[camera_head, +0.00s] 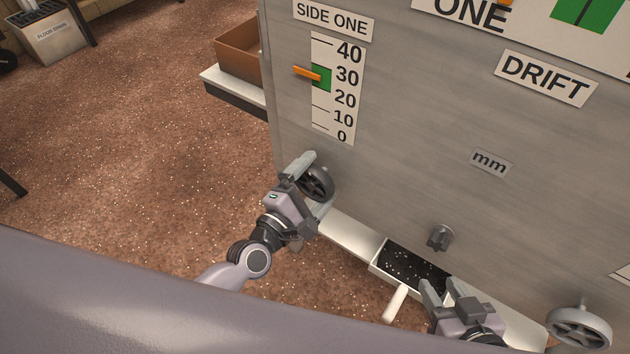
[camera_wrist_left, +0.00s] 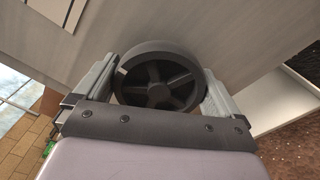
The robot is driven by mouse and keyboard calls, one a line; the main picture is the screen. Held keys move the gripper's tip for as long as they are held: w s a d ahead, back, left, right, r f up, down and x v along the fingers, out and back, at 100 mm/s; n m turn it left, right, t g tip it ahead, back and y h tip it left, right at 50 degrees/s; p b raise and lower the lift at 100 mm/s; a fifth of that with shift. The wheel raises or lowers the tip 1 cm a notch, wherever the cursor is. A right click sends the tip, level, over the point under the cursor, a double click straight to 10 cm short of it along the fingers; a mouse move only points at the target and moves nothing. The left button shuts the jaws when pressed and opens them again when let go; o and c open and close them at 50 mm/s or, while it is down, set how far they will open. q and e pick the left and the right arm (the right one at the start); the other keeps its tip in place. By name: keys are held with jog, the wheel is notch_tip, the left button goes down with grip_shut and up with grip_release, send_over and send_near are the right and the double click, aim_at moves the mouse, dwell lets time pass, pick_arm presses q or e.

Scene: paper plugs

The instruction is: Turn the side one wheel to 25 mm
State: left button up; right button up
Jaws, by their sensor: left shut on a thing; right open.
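The side one wheel (camera_head: 317,183) is a dark spoked handwheel on the grey panel, below the SIDE ONE scale (camera_head: 337,90). The scale runs from 0 to 40, and its orange pointer (camera_head: 307,73) stands near 30, by the upper part of the green band (camera_head: 321,79). My left gripper (camera_head: 312,183) is shut on the wheel's rim, one finger on each side. In the left wrist view the wheel (camera_wrist_left: 158,82) sits between both fingers. My right gripper (camera_head: 444,296) is open and empty at the lower right, in front of the tray.
A small dark knob (camera_head: 440,237) sits on the panel under the mm label (camera_head: 491,162). A second, grey wheel (camera_head: 580,328) is at the lower right. A tray of dark speckled material (camera_head: 412,268) with a white handle (camera_head: 395,304) lies below the panel.

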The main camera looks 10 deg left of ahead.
aim_at(312, 187)
pick_arm(q)
jog(key=o, duration=0.6)
jog(key=v, duration=0.6)
jog(key=shift+s+p, duration=0.1)
jog(key=shift+p, duration=0.25)
jog(key=shift+s+a, duration=0.2)
jog(key=shift+s, duration=0.2)
pick_arm(e)
jog(key=shift+s+d+f, duration=0.1)
jog(key=shift+d+f, duration=0.2)
jog(key=shift+d, duration=0.05)
jog(key=shift+a+r, duration=0.1)
jog(key=shift+r, duration=0.05)
